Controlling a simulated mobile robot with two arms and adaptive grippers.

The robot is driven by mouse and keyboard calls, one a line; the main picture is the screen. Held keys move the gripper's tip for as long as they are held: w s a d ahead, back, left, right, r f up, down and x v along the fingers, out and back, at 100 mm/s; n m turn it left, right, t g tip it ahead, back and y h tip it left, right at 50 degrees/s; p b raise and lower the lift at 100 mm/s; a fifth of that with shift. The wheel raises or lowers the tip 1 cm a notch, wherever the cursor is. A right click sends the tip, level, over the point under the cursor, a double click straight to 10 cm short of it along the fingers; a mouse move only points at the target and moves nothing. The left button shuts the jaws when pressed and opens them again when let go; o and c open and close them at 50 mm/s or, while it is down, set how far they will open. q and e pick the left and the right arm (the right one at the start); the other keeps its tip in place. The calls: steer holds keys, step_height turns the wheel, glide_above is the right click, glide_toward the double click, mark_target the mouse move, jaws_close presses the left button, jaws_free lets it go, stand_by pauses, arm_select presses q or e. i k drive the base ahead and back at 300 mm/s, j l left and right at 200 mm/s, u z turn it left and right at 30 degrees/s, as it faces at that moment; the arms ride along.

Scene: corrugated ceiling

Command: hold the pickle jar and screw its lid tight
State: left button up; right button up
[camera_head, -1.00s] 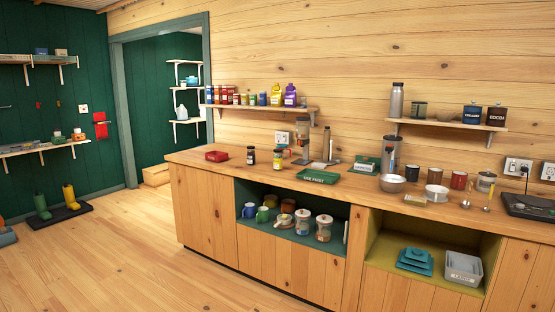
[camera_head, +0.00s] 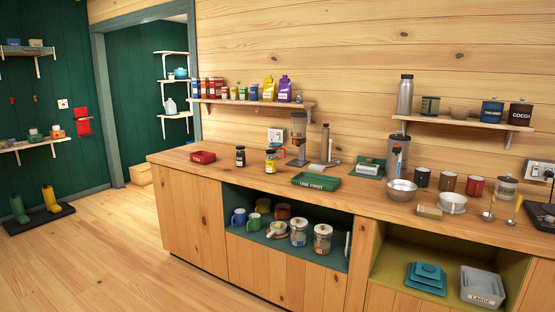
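Two small jars stand upright on the wooden counter (camera_head: 215,171), left of the green tray. One jar with a yellow label (camera_head: 270,162) has a dark band and a pale top. The other, a dark jar with a pale label (camera_head: 240,157), stands to its left, apart from it. I cannot read either label, so I cannot tell which is the pickle jar, or whether a lid sits loose. Neither of my grippers is in view.
A green tray (camera_head: 316,187) marked "USE FIRST" lies right of the jars, and a red box (camera_head: 203,157) left of them. A dispenser (camera_head: 298,128) stands behind. Bowls and mugs crowd the counter's right. Open floor (camera_head: 110,255) lies at the left.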

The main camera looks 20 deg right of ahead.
mark_target(269, 160)
steer(key=i+l, duration=0.3)
steer(key=i, duration=0.2)
steer(key=i+l+z, duration=0.1)
steer(key=i+l, duration=0.2)
steer(key=i, duration=0.15)
steer(key=i+l, duration=0.25)
steer(key=i, duration=0.25)
steer(key=i+l+z, duration=0.1)
steer(key=i+l, duration=0.15)
steer(key=i, duration=0.25)
steer(key=i+l, duration=0.25)
steer(key=i, duration=0.25)
steer(key=i+l, duration=0.2)
steer(key=i, duration=0.35)
steer(key=k+l+z, duration=0.05)
